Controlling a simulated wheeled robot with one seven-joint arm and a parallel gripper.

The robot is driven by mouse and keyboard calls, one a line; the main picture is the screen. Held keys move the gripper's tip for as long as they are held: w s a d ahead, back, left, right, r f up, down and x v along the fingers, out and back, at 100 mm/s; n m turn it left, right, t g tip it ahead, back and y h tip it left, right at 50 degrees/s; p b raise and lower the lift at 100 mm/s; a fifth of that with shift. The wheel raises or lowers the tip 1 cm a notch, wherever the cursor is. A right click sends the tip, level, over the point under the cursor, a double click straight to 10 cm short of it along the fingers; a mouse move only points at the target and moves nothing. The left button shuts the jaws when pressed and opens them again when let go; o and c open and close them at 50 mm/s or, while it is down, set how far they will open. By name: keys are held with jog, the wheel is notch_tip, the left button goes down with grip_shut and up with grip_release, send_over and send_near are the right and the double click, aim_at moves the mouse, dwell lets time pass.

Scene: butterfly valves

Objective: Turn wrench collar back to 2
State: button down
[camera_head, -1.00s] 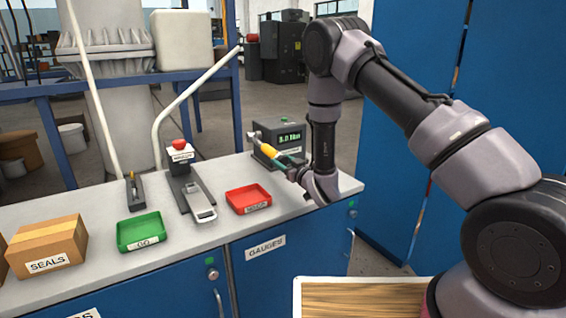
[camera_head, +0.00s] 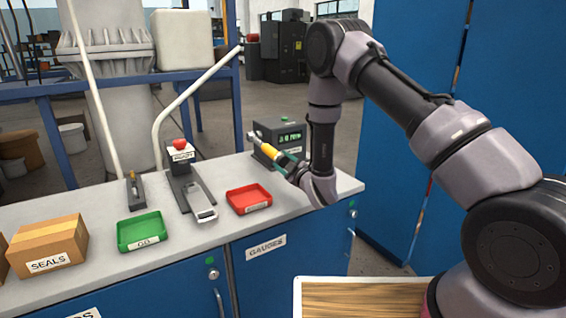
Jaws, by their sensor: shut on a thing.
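A torque wrench with a yellow collar (camera_head: 266,151) and a grey end is held in my gripper (camera_head: 290,164), which is shut on it. The wrench points up and to the left, in front of a dark tester box (camera_head: 279,138) with a green lit display. Its far end overlaps the box's left side in the picture; I cannot tell if they touch. The digits on the display and any marks on the collar are too small to read. My arm's wrist hides the near end of the wrench.
On the grey bench (camera_head: 105,197) stand a red tray (camera_head: 249,199), a green tray (camera_head: 142,231) labelled GO, a stand with a red knob (camera_head: 180,145), and a cardboard box (camera_head: 47,244) labelled SEALS. A blue cabinet (camera_head: 400,130) stands right of the bench.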

jog(key=shift+f+n, duration=0.1)
jog(key=shift+n, duration=1.5)
jog(key=shift+c, duration=1.3)
grip_release()
jog(key=shift+s, duration=0.1)
jog(key=v, duration=1)
jog(key=shift+s+d, duration=0.15)
jog(key=shift+s, duration=0.2)
